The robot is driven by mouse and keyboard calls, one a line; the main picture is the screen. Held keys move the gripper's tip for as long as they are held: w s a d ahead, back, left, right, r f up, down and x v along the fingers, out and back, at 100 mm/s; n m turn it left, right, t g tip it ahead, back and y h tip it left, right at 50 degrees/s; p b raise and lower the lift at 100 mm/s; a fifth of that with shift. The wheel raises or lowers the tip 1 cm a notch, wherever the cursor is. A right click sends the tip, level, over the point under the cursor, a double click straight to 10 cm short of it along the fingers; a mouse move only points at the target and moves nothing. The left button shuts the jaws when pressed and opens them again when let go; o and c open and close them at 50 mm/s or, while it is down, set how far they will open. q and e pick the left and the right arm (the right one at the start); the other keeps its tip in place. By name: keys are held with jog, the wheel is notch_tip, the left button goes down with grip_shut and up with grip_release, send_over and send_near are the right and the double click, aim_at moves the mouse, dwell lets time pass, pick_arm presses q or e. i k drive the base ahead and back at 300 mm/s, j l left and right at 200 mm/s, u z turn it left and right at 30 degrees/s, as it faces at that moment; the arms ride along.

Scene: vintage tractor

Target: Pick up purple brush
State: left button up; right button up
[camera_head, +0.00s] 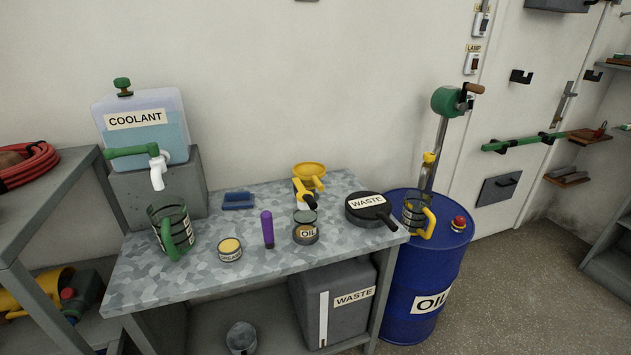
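Neither of my grippers shows in the head view.
A green-handled jug (172,232), blue tray (238,201), yellow funnel (309,174) and black waste pan (370,209) stand on the bench. The coolant tank (143,128) is at back left, the blue oil drum (415,285) at right. Bare bench lies before the brush.

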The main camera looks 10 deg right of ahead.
aim_at(266, 219)
jog(key=i+l+u, duration=0.55)
jog(key=l+u, duration=0.25)
jog(key=j, duration=0.1)
